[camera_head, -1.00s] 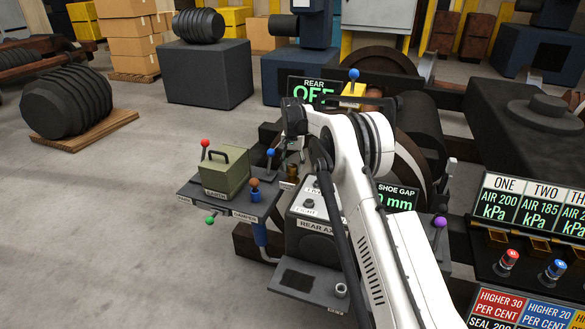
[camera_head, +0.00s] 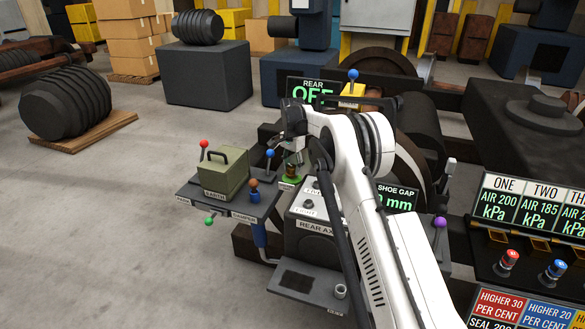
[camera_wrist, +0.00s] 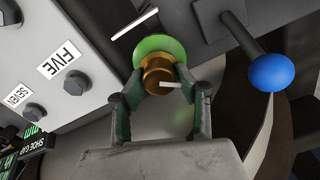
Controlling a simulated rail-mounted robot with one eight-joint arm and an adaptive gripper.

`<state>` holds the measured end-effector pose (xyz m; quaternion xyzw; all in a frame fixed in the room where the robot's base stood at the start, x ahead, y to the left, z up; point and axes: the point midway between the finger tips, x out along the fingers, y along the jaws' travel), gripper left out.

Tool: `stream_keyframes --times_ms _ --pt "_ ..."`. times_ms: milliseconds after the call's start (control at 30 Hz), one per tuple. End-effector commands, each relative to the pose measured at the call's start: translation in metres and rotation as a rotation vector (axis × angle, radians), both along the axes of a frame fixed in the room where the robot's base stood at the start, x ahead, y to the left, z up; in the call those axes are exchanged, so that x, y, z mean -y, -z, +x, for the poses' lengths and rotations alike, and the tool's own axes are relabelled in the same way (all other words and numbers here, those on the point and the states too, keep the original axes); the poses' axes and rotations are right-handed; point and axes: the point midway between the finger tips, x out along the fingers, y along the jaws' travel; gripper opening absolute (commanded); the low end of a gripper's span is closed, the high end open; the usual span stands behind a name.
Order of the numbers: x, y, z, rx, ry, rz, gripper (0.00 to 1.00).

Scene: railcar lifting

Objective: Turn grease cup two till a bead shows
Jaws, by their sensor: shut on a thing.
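A brass grease cup (camera_wrist: 155,66) sits between my gripper's fingers in the wrist view. A short white mark sticks out from its near side. A bright green disc (camera_wrist: 152,47) shows around the far end of the cup. My gripper (camera_wrist: 162,77) is shut on the cup, one finger on each side. In the head view the green disc (camera_head: 291,179) shows below my gripper (camera_head: 294,160), which my arm partly hides. The cup's number is not readable, and no separate grease bead can be made out.
A blue-knobbed lever (camera_wrist: 271,72) stands close to the right of my gripper. A panel with labels FIVE and SEVEN (camera_wrist: 62,70) lies left. In the head view a green box (camera_head: 224,174) and several knobbed levers stand left of the cup.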

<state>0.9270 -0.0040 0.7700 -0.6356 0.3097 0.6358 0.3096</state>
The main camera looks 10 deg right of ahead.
Motion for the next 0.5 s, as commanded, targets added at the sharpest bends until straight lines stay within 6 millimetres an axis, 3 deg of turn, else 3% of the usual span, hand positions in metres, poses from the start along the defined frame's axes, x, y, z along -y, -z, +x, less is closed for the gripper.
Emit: stream_keyframes --times_ms 267,300,400,500 --pt "0.0003 -0.0009 0.0006 0.003 0.000 0.000 0.05" --pt "0.0003 -0.0008 0.0006 0.003 0.000 0.000 0.34" --pt "0.0002 -0.0007 0.0005 0.001 0.000 0.000 0.47" --pt "0.0002 -0.0005 0.0004 0.001 0.000 0.000 0.50"
